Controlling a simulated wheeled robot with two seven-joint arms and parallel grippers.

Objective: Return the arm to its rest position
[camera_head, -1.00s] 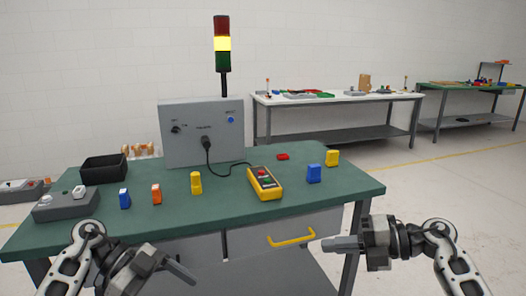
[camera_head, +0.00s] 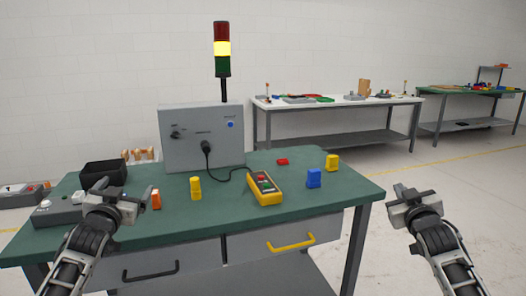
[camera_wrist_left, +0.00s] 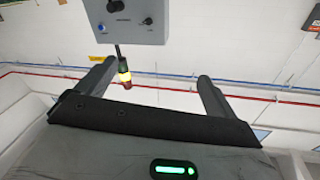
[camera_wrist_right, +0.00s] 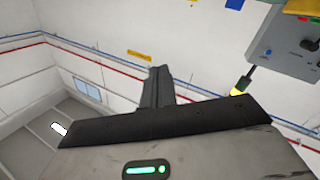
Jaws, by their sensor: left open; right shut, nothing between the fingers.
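My left gripper (camera_head: 124,192) is raised in front of the left part of the green table (camera_head: 330,196), its fingers pointing up. It is open and empty, with its two fingers apart in the left wrist view (camera_wrist_left: 155,82). It hides the blue block seen there before. My right gripper (camera_head: 404,188) is off the table's right edge, over the floor, fingers up. Its fingers are together with nothing between them in the right wrist view (camera_wrist_right: 158,86).
Floor to the right is clear.

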